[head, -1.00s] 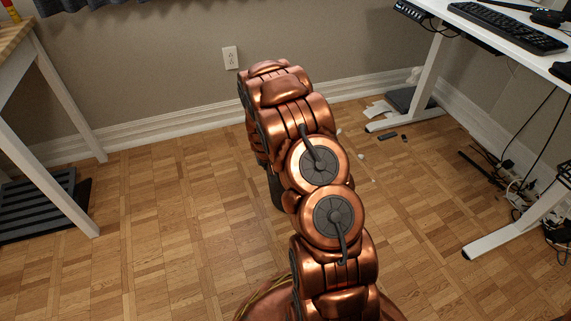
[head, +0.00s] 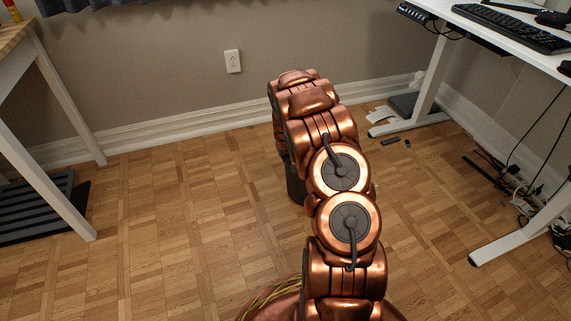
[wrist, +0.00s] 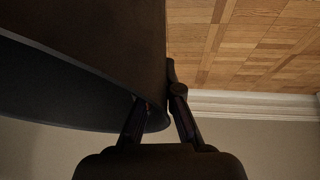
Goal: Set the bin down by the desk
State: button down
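The dark bin (wrist: 90,35) fills the upper left of the wrist view, with its rim running down toward my gripper (wrist: 160,95). My gripper is shut on the bin's rim, one finger on each side of the wall. In the head view a dark part of the bin (head: 296,184) shows behind my arm; most of it and my gripper are hidden there. I cannot tell whether the bin's base touches the floor. The white standing desk (head: 491,35) is at the right of the head view.
The desk's white legs (head: 520,222) stand on the wood floor (head: 190,220) at right. Cables and a power strip (head: 490,172) lie under it, with small dark items and paper near the back leg. A wooden-topped table (head: 14,42) stands at left. Floor between is clear.

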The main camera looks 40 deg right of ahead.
notch_tip(320, 180, down, 3)
jog(key=shift+r+b, duration=0.1)
jog(key=shift+b, duration=0.5)
jog(key=c, duration=1.8)
grip_release()
jog(key=shift+f, duration=0.2)
jog(key=shift+c, duration=0.2)
jog(key=o, duration=0.5)
jog(key=shift+a, duration=0.1)
